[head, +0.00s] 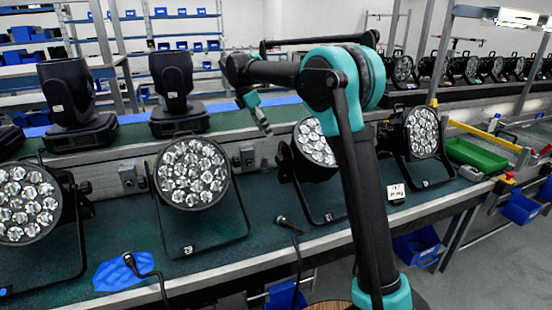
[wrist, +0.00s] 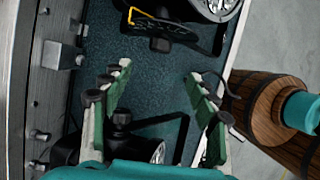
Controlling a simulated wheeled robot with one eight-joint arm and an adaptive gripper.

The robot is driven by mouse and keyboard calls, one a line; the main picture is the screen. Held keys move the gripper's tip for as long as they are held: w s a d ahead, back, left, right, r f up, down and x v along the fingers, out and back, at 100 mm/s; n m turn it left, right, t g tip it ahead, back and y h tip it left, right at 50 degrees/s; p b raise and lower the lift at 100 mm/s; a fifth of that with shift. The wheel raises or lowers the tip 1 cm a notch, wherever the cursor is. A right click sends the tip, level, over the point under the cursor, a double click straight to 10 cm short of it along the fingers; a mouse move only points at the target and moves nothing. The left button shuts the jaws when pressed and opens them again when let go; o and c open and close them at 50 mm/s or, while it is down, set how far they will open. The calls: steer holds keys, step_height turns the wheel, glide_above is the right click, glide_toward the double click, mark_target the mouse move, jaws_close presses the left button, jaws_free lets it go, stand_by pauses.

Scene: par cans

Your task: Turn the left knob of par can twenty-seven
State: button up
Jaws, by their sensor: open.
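Several par cans stand on the green bench in the head view. One par can (head: 192,172) faces me left of my gripper, and another (head: 315,143) stands to its right, partly behind my arm. Their number labels are too small to read surely, so I cannot tell which is twenty-seven. My gripper (head: 267,130) points down between these two, empty. In the wrist view its fingers (wrist: 157,76) are apart above bare bench. A dark knob (wrist: 122,118) shows at the lower par can, between and behind the fingers. Another knob (wrist: 160,43) shows below the upper par can's lens.
A par can (head: 28,203) stands at far left and another (head: 421,132) at right. Moving heads (head: 173,92) stand behind. A blue cloth (head: 128,271) and cables lie near the bench's front. A green tray (head: 475,155) is at right. A wooden barrel (wrist: 272,110) stands beside the bench.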

mark_target(278, 157)
steer(key=x, duration=1.4)
steer(key=shift+d, duration=0.1)
steer(key=c, duration=1.2)
